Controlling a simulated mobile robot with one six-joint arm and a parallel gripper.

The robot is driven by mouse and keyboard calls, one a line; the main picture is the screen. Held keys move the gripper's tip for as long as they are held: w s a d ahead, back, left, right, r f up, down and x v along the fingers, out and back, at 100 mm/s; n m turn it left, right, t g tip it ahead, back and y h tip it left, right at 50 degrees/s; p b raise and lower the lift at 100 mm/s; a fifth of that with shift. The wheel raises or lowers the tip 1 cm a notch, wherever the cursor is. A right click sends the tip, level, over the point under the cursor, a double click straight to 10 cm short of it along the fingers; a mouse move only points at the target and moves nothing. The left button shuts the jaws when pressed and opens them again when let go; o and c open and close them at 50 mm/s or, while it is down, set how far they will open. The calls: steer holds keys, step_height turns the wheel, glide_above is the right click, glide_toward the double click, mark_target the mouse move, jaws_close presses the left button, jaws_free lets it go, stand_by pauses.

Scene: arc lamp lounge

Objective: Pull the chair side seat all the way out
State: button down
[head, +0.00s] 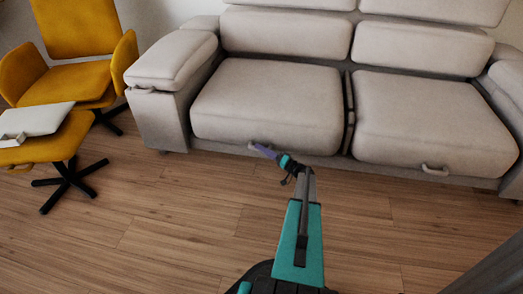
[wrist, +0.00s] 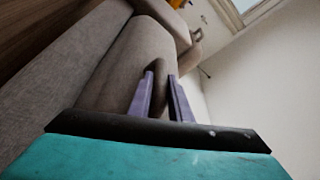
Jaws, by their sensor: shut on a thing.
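The chair side seat (head: 268,100) is the left grey cushion of the sofa, on the side towards the yellow armchair. A small grey handle (head: 252,146) is on its lower front edge. My gripper (head: 264,151) is at this handle, with its purple fingers shut on it. In the wrist view my gripper (wrist: 163,95) has one finger on each side of the handle (wrist: 160,78), against the grey seat (wrist: 125,65). The fingers hide part of the handle in the head view.
The other seat (head: 430,122) with its own handle (head: 434,170) is to the right, across a narrow gap. A yellow armchair (head: 80,45) and a footstool (head: 62,145) bearing a pale flat object (head: 36,119) stand at the left. Wooden floor (head: 180,215) before the sofa is clear.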

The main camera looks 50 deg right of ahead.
steer(key=shift+a, duration=0.15)
steer(key=s+a+b, duration=0.3)
steer(key=s+a, duration=0.2)
steer(key=a, duration=0.3)
steer(key=s+a+b, duration=0.3)
steer(key=s+a, duration=0.2)
steer(key=a, duration=0.4)
steer(key=shift+s, duration=0.4)
steer(key=shift+a, duration=0.15)
steer(key=c, duration=1.9)
jaws_free()
steer(key=shift+s, duration=0.1)
steer(key=shift+o, duration=1.3)
steer(key=shift+s+d, duration=0.1)
steer(key=shift+d, duration=0.1)
